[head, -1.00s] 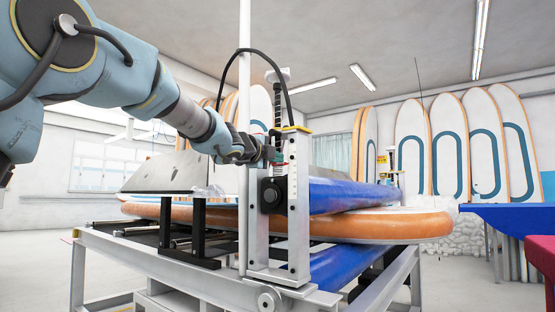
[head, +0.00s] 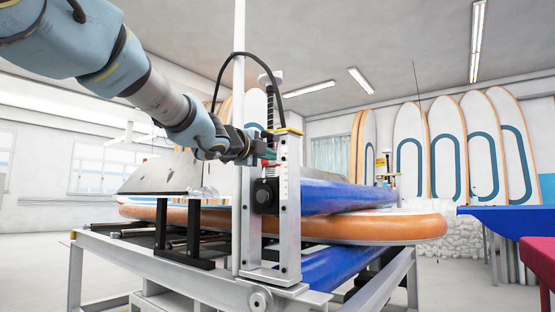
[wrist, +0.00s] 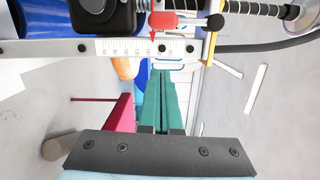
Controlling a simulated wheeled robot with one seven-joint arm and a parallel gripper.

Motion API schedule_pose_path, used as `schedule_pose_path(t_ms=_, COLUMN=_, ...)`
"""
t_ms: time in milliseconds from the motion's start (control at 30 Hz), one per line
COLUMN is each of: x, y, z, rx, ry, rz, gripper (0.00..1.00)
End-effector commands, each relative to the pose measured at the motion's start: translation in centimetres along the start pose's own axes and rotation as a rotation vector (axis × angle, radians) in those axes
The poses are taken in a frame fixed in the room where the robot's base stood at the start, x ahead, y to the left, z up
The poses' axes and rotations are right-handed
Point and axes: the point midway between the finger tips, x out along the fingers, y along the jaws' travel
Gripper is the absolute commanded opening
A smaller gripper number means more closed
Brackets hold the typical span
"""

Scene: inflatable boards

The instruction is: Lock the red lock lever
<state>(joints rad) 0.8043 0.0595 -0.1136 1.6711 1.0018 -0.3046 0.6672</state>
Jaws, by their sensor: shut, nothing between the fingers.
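The red lock lever (wrist: 163,22) shows at the top of the wrist view, beside the metal upright with the ruler scale (wrist: 120,47). In the head view a small red part of it (head: 268,162) shows by the upright, partly behind my gripper. My gripper (wrist: 161,74) has its green fingers shut together with nothing between them. In the wrist view the fingertips point toward the upright, just below the lever in the picture. I cannot tell whether they touch it. In the head view my gripper (head: 266,153) is at the upright's upper part.
A rod with a black knob (wrist: 215,22) and a threaded screw (wrist: 255,7) are right of the lever. A black cable (head: 246,52) arches over the upright. A blue roller (head: 335,197) and an orange-edged board (head: 400,228) lie to the right.

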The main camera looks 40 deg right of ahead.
Motion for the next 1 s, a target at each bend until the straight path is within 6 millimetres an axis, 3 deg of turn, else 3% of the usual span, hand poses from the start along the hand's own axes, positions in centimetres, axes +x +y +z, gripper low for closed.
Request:
schedule_pose_path(t_ms=233, x=-2.5, y=0.0, z=0.0, rx=-0.001, ry=0.000, rz=0.000, gripper=0.00)
schedule_pose_path(t_ms=833, x=-2.7, y=0.0, z=0.0, rx=-0.001, ry=0.000, rz=0.000, gripper=0.00)
schedule_pose_path(t_ms=933, x=-2.8, y=0.7, z=0.7, rx=-0.020, ry=-0.017, rz=0.012, gripper=0.00)
schedule_pose_path(t_ms=1000, x=-3.1, y=2.1, z=2.3, rx=-0.062, ry=-0.055, rz=0.038, gripper=0.00)
